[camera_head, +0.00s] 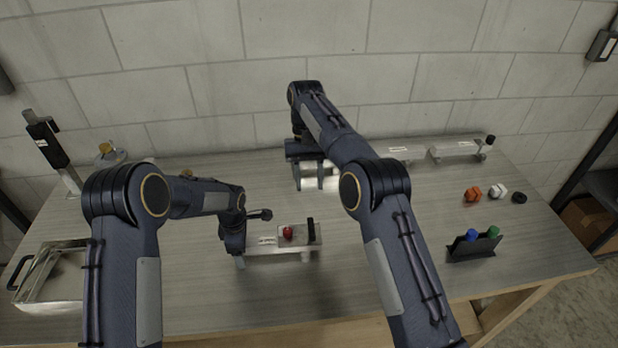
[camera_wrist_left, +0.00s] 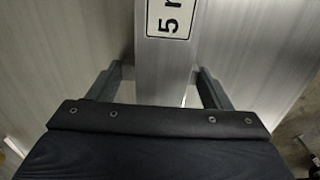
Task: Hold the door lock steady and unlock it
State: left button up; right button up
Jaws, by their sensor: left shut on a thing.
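A metal fixture (camera_head: 283,249) with a label, a red knob (camera_head: 287,232) and a black upright piece (camera_head: 311,230) sits near the middle of the table. Which part is the door lock, I cannot tell for sure. My left gripper (camera_head: 238,255) is at the fixture's left end. In the left wrist view the left gripper (camera_wrist_left: 160,90) has its fingers on either side of a metal bar (camera_wrist_left: 165,65) labelled "5", and is shut on it. My right gripper (camera_head: 316,180) points down at the table's rear middle, by bright metal; its fingers are too unclear to read.
Two labelled metal fixtures (camera_head: 456,149) stand at the back right. Orange, white and black knobs (camera_head: 497,190) lie on the right. A black holder (camera_head: 474,247) with blue and green pieces stands at front right. A metal tray (camera_head: 42,300) is at front left. Between them the tabletop is clear.

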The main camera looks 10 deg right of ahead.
pick_arm(q)
jog(key=o, duration=1.2)
jog(key=shift+r, duration=0.15)
